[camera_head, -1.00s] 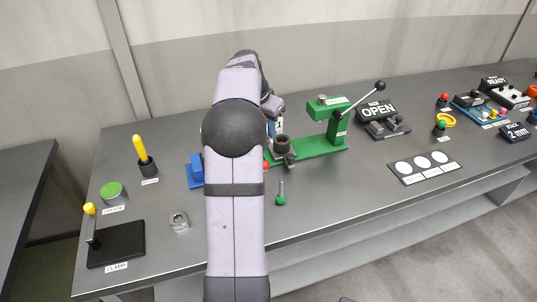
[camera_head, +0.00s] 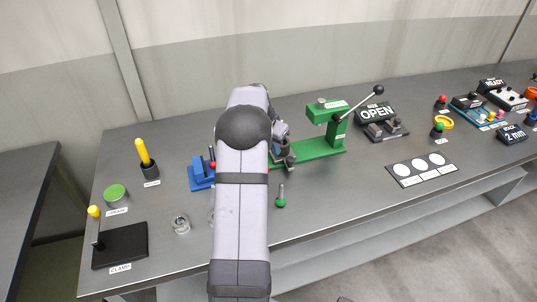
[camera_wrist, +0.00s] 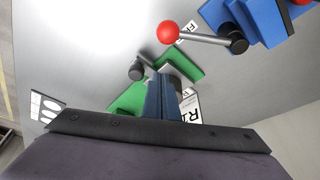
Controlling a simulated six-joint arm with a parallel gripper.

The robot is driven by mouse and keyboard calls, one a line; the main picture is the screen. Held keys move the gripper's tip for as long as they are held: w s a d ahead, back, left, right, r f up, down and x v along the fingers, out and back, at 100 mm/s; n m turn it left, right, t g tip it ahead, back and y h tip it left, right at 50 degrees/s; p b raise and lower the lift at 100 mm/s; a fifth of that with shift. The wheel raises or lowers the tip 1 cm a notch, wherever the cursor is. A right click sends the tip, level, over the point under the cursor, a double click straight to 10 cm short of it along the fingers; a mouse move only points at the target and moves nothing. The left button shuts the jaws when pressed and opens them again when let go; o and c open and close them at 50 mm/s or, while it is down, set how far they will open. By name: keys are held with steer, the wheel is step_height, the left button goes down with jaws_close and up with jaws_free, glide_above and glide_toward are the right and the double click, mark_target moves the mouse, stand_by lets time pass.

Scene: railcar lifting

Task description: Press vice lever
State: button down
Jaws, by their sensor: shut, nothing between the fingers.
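The blue vice (camera_head: 200,180) stands on the bench left of my arm, partly hidden by it. It also shows at the upper right of the wrist view (camera_wrist: 268,18). Its lever (camera_wrist: 203,39) is a grey rod with a red ball (camera_wrist: 168,32) at its end, running left from a black pivot on the vice. My gripper (camera_wrist: 163,84) is shut and empty, with its dark blue fingers in the middle of the wrist view. In that picture the fingers are below the red ball, and a gap shows between them. In the head view my forearm mostly hides the gripper.
A green press (camera_head: 320,140) with a black-balled handle stands right of my arm. A green-based pin (camera_head: 281,197) stands in front of it. A clamp (camera_head: 120,246), a clear ring (camera_head: 180,224) and a yellow-handled tool (camera_head: 146,158) are on the left. Bare bench lies at the front right.

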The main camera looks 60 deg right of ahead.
steer(key=shift+w+a+f+p, duration=0.2)
steer(key=shift+a+f+p, duration=0.35)
steer(key=shift+a, duration=0.3)
steer(key=shift+w+a+f+p, duration=0.15)
steer(key=shift+a+f+p, duration=0.3)
steer(key=shift+a, duration=0.4)
steer(key=shift+f, duration=0.1)
